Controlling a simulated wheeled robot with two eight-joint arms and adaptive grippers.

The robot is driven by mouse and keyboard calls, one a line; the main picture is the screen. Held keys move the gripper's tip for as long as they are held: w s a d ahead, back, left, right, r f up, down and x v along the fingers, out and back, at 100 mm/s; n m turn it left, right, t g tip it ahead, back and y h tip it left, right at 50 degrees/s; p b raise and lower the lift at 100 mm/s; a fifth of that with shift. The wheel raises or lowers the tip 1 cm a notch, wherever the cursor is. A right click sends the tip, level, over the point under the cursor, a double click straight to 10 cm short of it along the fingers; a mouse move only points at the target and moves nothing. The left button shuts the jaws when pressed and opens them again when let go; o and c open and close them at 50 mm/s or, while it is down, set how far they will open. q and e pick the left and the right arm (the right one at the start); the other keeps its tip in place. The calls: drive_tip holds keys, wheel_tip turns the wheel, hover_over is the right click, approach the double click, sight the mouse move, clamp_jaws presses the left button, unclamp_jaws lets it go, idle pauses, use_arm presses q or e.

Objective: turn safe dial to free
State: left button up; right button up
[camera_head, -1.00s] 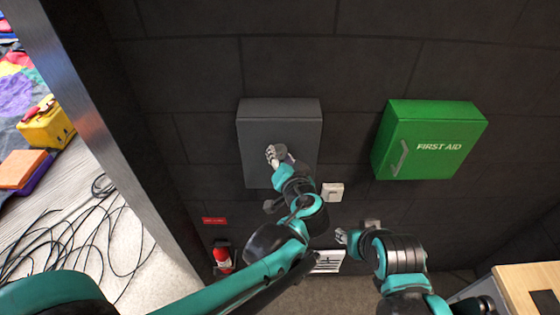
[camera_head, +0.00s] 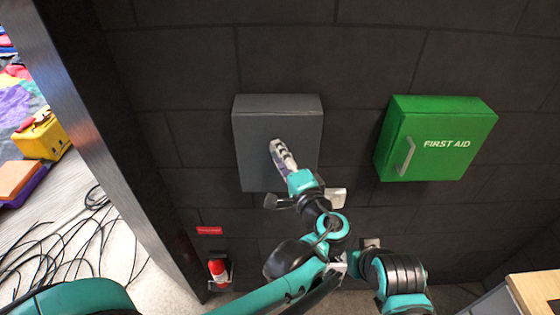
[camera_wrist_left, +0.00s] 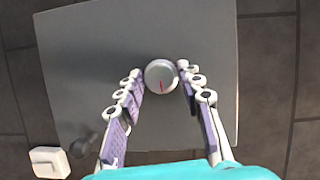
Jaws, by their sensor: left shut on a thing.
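The dark grey safe (camera_head: 262,117) is a box on the black block wall. Its round grey dial (camera_wrist_left: 160,74), with a red line pointing towards the bottom of the picture, shows in the left wrist view. My left gripper (camera_head: 279,148) is at the front of the safe, and in the left wrist view its two fingers (camera_wrist_left: 160,72) are shut on the dial from either side. The dial is hidden by the gripper in the head view. A dark knob or handle (camera_wrist_left: 84,146) shows near the safe's lower edge. My right gripper (camera_head: 346,264) is low, partly hidden behind arm links.
A green first aid box (camera_head: 462,157) hangs to the right of the safe. A small white box (camera_head: 338,197) is on the wall just below the safe, also in the wrist view (camera_wrist_left: 49,162). Cables (camera_head: 75,250) lie on the left floor.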

use_arm(q)
drive_tip(key=shift+f+m+b, duration=0.15)
drive_tip(key=shift+m+b, duration=0.15)
drive_tip(key=shift+m, duration=0.2)
drive_tip(key=o, duration=1.1)
drive_tip(key=shift+o, duration=0.2)
